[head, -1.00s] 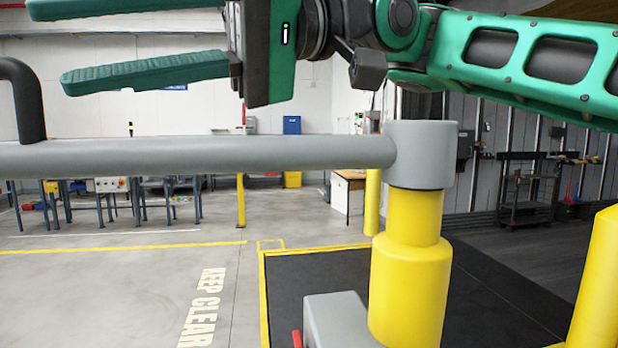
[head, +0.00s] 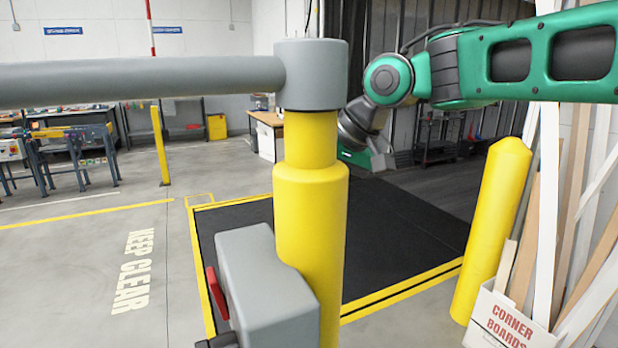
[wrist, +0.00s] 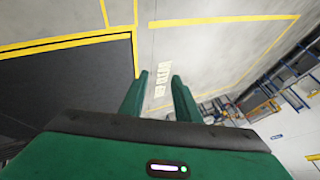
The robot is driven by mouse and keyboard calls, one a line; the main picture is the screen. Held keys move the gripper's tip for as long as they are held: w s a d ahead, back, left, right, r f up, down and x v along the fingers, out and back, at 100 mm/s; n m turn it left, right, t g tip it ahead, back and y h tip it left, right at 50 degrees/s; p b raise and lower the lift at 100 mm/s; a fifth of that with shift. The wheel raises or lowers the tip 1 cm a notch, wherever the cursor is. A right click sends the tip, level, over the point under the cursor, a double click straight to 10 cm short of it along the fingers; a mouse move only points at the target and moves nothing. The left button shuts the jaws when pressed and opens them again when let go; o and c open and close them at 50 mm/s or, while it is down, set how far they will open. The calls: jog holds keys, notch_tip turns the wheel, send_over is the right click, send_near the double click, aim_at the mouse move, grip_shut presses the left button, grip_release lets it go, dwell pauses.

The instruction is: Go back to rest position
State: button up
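My gripper (wrist: 160,92) shows in the wrist view with its two green fingers well apart and nothing between them. Beyond the fingers lies the floor with its painted lettering. In the head view my green arm comes in from the right and bends down at the wrist behind the yellow post (head: 311,215). The post hides most of the gripper there; only a bit of its green body shows at the post's right side.
A grey barrier arm (head: 140,80) runs left from the post's top. A grey box (head: 265,290) with a red handle stands at its foot. At right are a yellow bollard (head: 490,230) and a corner boards box (head: 505,322) with long boards.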

jog(key=s+d+f+m+h, duration=0.1)
jog(key=d+f+m+h, duration=0.15)
jog(key=d, duration=0.55)
jog(key=s+d+f+m+h, duration=0.1)
jog(key=d+f, duration=0.3)
jog(key=d, duration=0.5)
jog(key=s+d+f+m+h, duration=0.1)
jog(key=d+f+h, duration=0.15)
jog(key=d, duration=0.55)
jog(key=s+d+f+m+g, duration=0.1)
jog(key=s+d+f+m, duration=0.1)
jog(key=s+d+f, duration=0.3)
jog(key=s+d+f+m+g, duration=0.2)
jog(key=s+d+f, duration=0.4)
jog(key=s+d, duration=0.6)
jog(key=s+m, duration=0.1)
jog(key=s, duration=0.3)
jog(key=shift+s+d+f+g, duration=0.15)
jog(key=shift+s+g, duration=0.15)
jog(key=shift+s, duration=0.05)
